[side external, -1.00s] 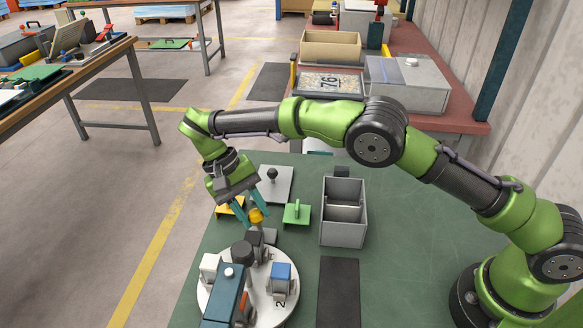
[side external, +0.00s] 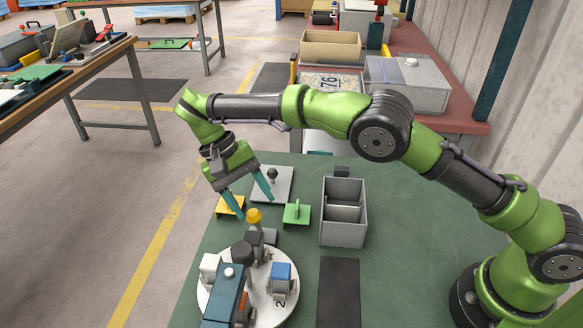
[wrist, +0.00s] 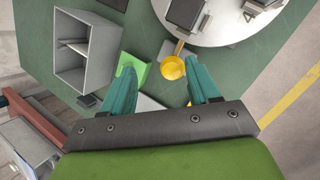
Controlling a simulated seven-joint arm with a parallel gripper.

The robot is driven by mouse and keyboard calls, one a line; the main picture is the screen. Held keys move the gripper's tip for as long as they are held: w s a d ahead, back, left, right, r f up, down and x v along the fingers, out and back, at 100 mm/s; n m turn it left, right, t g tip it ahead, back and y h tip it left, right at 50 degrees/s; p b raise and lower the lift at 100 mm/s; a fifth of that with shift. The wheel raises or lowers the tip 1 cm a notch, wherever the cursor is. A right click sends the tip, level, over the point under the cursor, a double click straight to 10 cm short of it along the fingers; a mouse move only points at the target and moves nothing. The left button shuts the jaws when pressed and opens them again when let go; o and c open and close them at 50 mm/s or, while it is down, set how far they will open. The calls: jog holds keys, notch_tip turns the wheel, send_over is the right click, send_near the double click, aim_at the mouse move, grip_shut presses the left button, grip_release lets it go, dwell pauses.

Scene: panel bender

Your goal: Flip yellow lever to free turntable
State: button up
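The yellow lever (side external: 255,216) has a round yellow knob and stands at the back edge of the round white turntable (side external: 262,312). In the wrist view the yellow knob (wrist: 172,68) shows between and just beyond my fingertips, with the turntable (wrist: 222,35) behind it. My gripper (side external: 249,206) has two teal fingers spread wide apart. It is above and behind the knob, and nothing is between the fingers. The lever's lower part is partly hidden by a dark block in the side view.
A grey divided bin (side external: 343,228) stands right of the lever. A green handled plate (side external: 297,213), a yellow plate (side external: 230,206) and a grey plate with a black knob (side external: 270,184) lie near the gripper. A blue-topped block (side external: 281,279) stands on the turntable.

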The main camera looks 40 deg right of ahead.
jog(key=shift+s+d+r, duration=0.15)
jog(key=shift+s+d, duration=0.05)
jog(key=shift+s, duration=0.2)
jog(key=s+d, duration=0.3)
jog(key=s, duration=0.3)
jog(key=s+d+r, duration=0.1)
jog(key=s+d, duration=0.3)
jog(key=s, duration=0.3)
jog(key=shift+d, duration=0.25)
jog(key=shift+r, duration=0.1)
jog(key=s+d+r+t+y, duration=0.2)
jog(key=s+d+r+t, duration=0.1)
jog(key=d+r+t, duration=0.3)
jog(key=s+d+r+m+t+y, duration=0.1)
jog(key=s+d+r+t+y, duration=0.1)
jog(key=d+r+t, duration=0.4)
jog(key=shift+s+d+r+y, duration=0.3)
jog(key=shift+s+d+r, duration=0.15)
jog(key=shift+d+r, duration=0.35)
